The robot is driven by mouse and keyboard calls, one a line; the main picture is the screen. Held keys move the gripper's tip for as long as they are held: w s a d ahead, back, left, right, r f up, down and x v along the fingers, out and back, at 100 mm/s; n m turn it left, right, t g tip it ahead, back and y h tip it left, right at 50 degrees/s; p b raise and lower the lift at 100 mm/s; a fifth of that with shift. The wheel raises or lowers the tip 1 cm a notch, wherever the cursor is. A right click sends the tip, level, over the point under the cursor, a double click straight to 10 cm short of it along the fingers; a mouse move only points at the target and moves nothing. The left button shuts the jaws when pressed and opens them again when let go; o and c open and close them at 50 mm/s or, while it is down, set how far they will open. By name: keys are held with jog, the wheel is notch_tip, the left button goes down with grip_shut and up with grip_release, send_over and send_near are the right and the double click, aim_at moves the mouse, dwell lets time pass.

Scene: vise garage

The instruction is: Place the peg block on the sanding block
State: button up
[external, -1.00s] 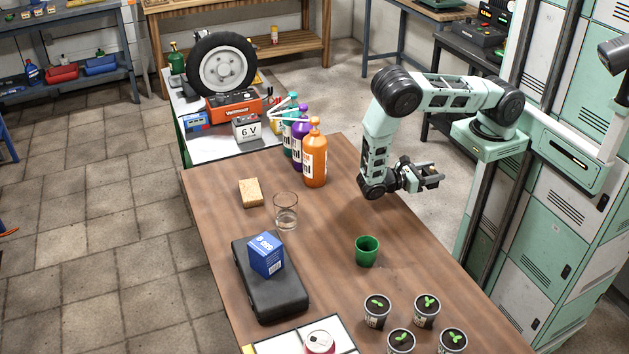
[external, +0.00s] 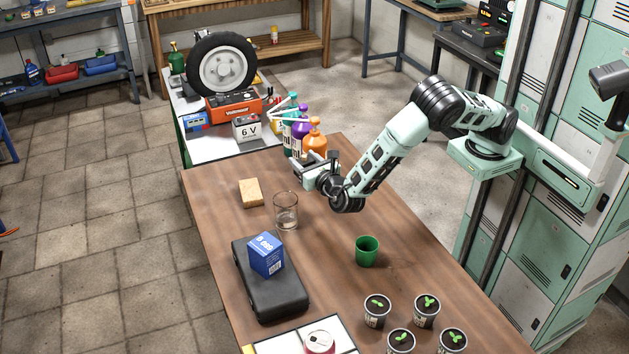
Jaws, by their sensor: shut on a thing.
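The tan block (external: 250,193), which looks like the sanding block, lies flat on the brown table near its left edge, with nothing on it. My gripper (external: 314,163) is above the table to the right of this block and higher, in front of the orange bottle. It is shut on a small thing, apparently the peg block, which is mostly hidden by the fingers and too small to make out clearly. I see no other peg block on the table.
A clear glass (external: 286,212) stands just right of the tan block, close below my gripper. Tall bottles (external: 302,133) stand at the back edge. A blue box (external: 266,255) rests on a black case (external: 272,300). A green cup (external: 367,251) and several seedling pots (external: 377,311) stand nearer.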

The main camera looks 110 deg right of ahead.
jog(key=w+d+n+t+y+b, duration=0.2)
jog(key=w+d+n+t+b, duration=0.3)
jog(key=w, duration=0.5)
notch_tip(320, 180, up, 2)
jog(key=n+t+y+b, duration=0.2)
jog(key=t+y+b, duration=0.1)
jog(key=t+b, duration=0.2)
send_over(247, 183)
notch_tip(247, 183, down, 9)
jog(key=shift+r+b, duration=0.15)
jog(key=shift+b, duration=0.25)
jog(key=shift+f, duration=0.2)
jog(key=o, duration=1)
jog(key=shift+r, duration=0.1)
